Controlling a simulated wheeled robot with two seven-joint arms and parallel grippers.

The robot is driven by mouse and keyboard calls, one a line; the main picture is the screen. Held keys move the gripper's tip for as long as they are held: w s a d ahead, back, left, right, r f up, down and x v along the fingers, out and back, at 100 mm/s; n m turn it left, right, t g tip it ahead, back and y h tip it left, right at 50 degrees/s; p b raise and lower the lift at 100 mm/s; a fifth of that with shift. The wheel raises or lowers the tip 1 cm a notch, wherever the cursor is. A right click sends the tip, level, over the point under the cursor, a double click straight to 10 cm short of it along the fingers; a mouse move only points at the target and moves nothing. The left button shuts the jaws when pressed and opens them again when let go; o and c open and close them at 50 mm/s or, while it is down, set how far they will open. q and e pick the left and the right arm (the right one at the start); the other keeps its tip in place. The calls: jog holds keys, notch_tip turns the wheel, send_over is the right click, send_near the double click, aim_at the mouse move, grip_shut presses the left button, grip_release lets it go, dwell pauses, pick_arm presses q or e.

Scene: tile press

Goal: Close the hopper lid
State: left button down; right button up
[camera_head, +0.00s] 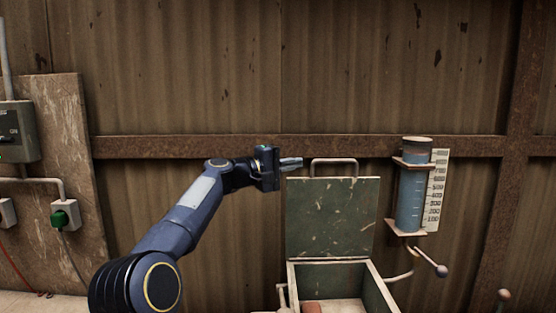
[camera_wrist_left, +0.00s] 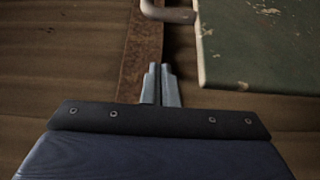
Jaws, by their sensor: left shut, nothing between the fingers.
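The hopper lid (camera_head: 332,222) is a worn dark green panel with a bar handle (camera_head: 334,161) on its top edge. It stands open, upright at the back of the hopper box (camera_head: 375,288), whose inside shows from above. My left gripper (camera_head: 298,162) is shut and empty, just left of the handle near the lid's upper left corner. In the left wrist view the closed fingers (camera_wrist_left: 161,84) point toward the handle (camera_wrist_left: 168,12), with the lid (camera_wrist_left: 262,45) to their right and a visible gap between. My right gripper is not in view.
A blue liquid cylinder (camera_head: 412,198) with a scale (camera_head: 436,190) and a ball-ended lever (camera_head: 441,270) stands right of the lid. A switch box (camera_head: 18,132) and a green plug (camera_head: 60,219) are at the left. The wall behind has a horizontal beam (camera_head: 210,147).

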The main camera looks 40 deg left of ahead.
pick_arm(q)
jog(key=d, duration=0.1)
jog(key=s+d, duration=0.1)
jog(key=d, duration=0.1)
jog(key=shift+s+d+f+b, duration=0.1)
jog(key=shift+s+d+b, duration=0.15)
jog(key=shift+b, duration=0.05)
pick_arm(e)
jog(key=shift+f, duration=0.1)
